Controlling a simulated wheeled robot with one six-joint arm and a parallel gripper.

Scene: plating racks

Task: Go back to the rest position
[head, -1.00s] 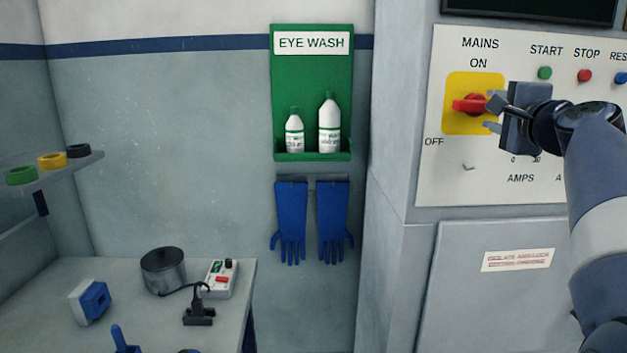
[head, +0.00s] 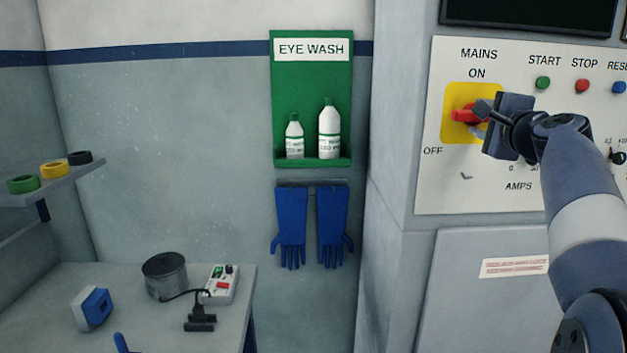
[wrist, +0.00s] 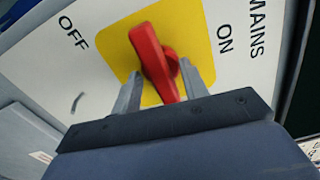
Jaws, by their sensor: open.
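The red mains switch handle (head: 461,116) sits on a yellow plate (head: 452,132) on the panel, between the ON and OFF marks. In the head view it points left. In the wrist view the red handle (wrist: 158,70) shows long and tilted on the yellow plate. My gripper (head: 480,119) is in front of the switch at its right side, and its body hides part of the plate. My gripper (wrist: 160,84) is open, with one finger on each side of the handle's near end. I cannot tell whether either finger touches it.
The pale panel (head: 440,185) carries green, red and blue buttons. To its left, a green eye wash holder (head: 312,82) with two bottles hangs above blue gloves (head: 291,222). A bench (head: 60,300) with a dark pot (head: 164,276) stands lower left. Space before the wall looks clear.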

